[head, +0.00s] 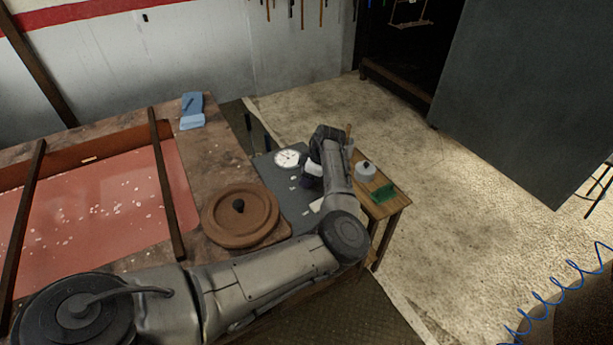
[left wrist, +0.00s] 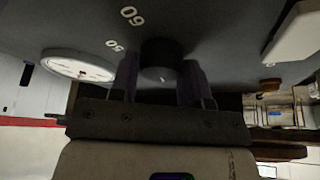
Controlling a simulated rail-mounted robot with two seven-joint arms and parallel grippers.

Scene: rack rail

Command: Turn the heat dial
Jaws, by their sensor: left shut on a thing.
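The heat dial is a dark round knob (left wrist: 162,56) on a grey panel (left wrist: 215,30), with the printed numbers 50 and 60 beside it in the left wrist view. My left gripper (left wrist: 160,78) is shut on the knob, one finger on each side. In the head view the grey panel (head: 298,208) lies at the table's right end, and my left gripper (head: 309,174) is over it. There the gripper and forearm hide the knob. A white round gauge (head: 287,159) sits on the panel; it also shows in the left wrist view (left wrist: 78,66). My right gripper is not in view.
A round brown lid (head: 240,215) with a black knob lies left of the panel. A small wooden table (head: 391,204) on the right holds a grey lidded pot (head: 365,171) and a green block (head: 383,194). A blue object (head: 192,111) lies at the back. Open floor lies to the right.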

